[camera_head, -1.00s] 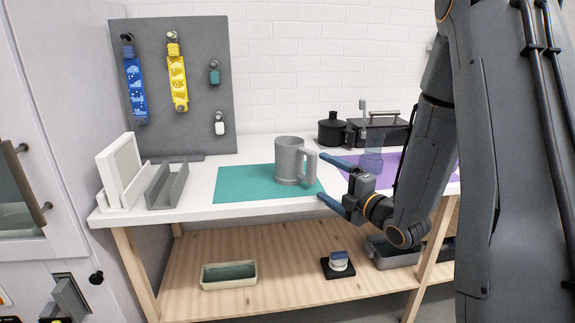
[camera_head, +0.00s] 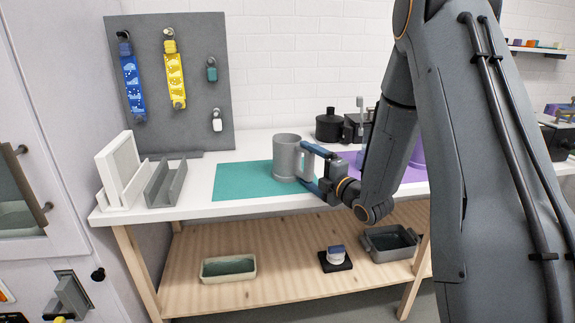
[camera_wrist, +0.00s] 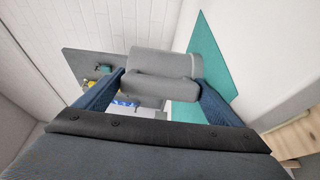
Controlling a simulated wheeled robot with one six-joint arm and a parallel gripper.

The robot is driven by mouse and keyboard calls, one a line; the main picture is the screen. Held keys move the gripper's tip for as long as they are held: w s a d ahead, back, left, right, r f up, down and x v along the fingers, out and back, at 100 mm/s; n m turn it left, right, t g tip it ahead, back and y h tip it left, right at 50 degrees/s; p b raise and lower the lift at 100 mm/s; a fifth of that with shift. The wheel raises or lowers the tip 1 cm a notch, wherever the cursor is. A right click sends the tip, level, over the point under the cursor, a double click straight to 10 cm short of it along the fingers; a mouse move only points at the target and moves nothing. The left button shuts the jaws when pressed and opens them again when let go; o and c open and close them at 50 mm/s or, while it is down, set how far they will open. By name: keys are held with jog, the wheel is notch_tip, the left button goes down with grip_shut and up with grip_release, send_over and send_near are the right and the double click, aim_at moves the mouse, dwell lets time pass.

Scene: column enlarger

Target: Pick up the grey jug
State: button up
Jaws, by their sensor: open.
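The grey jug (camera_head: 286,157) stands upright on the teal mat (camera_head: 240,182) on the white table, with its handle (camera_head: 306,160) on the right side. My gripper (camera_head: 309,167) is open at the handle side of the jug, its blue fingers reaching toward the handle. In the wrist view the jug (camera_wrist: 165,62) lies ahead, and its handle (camera_wrist: 147,84) shows between the two open fingers of my gripper (camera_wrist: 160,95). I cannot tell whether either finger touches the handle.
A pegboard (camera_head: 190,50) with hanging strips is behind. A black pot (camera_head: 329,126) stands at the back right, and a purple mat (camera_head: 413,174) lies right. Bins sit on the lower shelf (camera_head: 285,255).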

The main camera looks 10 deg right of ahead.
jog(key=c, duration=1.7)
jog(key=shift+r, duration=0.15)
notch_tip(320, 180, up, 10)
jog(key=shift+f+b, duration=0.1)
jog(key=shift+b, duration=0.65)
jog(key=o, duration=1.4)
jog(key=c, duration=1.4)
